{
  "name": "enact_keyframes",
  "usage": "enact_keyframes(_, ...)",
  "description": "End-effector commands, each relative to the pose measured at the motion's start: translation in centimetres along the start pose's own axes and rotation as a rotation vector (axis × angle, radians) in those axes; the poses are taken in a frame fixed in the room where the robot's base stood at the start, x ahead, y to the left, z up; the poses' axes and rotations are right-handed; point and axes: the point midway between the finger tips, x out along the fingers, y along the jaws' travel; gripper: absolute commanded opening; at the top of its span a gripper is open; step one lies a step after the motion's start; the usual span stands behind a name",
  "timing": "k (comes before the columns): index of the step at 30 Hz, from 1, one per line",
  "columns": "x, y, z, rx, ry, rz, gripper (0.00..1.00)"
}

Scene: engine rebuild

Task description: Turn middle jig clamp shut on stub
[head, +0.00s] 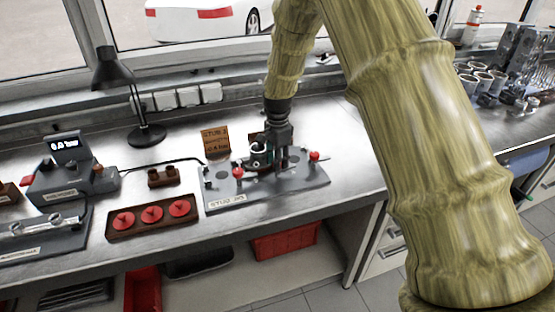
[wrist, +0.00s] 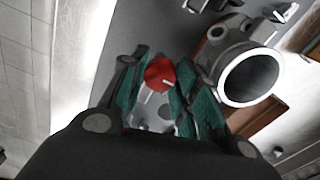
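The grey stub jig (head: 265,196) lies on the steel bench. Two red clamp knobs show on it, a left one (head: 238,172) and a right one (head: 314,156). A metal ring-shaped stub (head: 260,157) stands at the jig's middle, and its round opening (wrist: 250,77) is large in the wrist view. My gripper (head: 281,160) points down over the jig's middle, close beside the stub. In the wrist view, a red knob (wrist: 160,74) sits between the green-padded fingertips (wrist: 161,84). The fingers are apart on either side of it; I cannot tell whether both touch it.
A brown sign (head: 215,141) stands behind the jig. A tray with red caps (head: 118,231), a small brown block (head: 163,177), a gauge box (head: 75,179) and a black lamp (head: 145,136) are to the left. Engine parts (head: 485,78) stand at the far right.

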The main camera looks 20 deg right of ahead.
Motion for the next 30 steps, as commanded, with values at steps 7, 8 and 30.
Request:
enact_keyframes(7,-0.02,0.01,0.00,-0.002,0.000,0.000,0.06)
enact_keyframes(8,-0.03,0.01,0.00,-0.004,0.000,0.000,0.06)
enact_keyframes(30,-0.15,-0.03,-0.02,-0.478,-0.001,-0.001,0.06)
